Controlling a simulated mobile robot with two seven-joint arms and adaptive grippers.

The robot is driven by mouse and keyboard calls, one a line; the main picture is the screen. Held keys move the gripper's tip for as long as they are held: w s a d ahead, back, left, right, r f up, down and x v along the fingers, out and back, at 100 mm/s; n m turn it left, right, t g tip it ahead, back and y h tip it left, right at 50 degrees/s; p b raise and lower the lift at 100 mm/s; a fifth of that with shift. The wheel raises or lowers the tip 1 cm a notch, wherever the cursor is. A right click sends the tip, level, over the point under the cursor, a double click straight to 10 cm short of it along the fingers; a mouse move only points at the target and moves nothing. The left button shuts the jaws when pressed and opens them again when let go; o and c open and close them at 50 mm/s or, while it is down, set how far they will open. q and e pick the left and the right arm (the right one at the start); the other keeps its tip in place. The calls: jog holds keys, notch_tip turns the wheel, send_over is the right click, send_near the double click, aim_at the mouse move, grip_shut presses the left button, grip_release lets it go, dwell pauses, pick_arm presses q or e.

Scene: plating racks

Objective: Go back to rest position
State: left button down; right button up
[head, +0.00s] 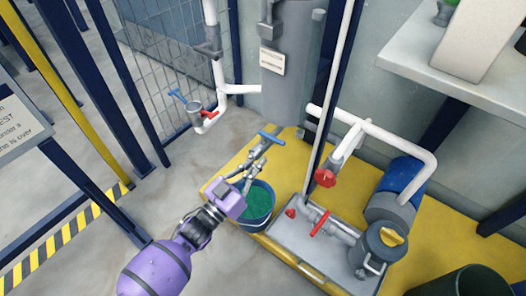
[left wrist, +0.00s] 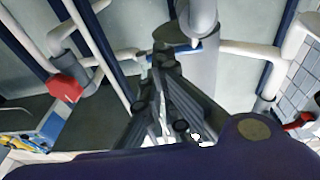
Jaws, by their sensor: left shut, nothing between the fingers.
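My left gripper (head: 264,148) reaches in from the lower left on a purple arm. It is shut and empty, above a blue bucket (head: 262,222) with green contents. Its fingertips are close to a valve with a blue handle (head: 271,138); I cannot tell whether they touch. In the left wrist view the dark fingers (left wrist: 163,62) point at the pipe, with part of the blue handle (left wrist: 186,48) behind the tips. My right gripper is not in view.
White pipes with a red valve wheel (head: 325,178) and a blue-grey pump (head: 380,250) stand to the right on a yellow platform (head: 430,262). A grey column (head: 288,95) rises behind. A mesh fence (head: 160,60) stands at left. Grey floor (head: 110,255) is open at lower left.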

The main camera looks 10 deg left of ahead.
pick_arm(q)
jog(key=p+v, duration=0.2)
jog(key=v, duration=0.6)
jog(key=shift+s+d+f, duration=0.15)
jog(key=shift+s+d, duration=0.05)
jog(key=shift+s, duration=0.2)
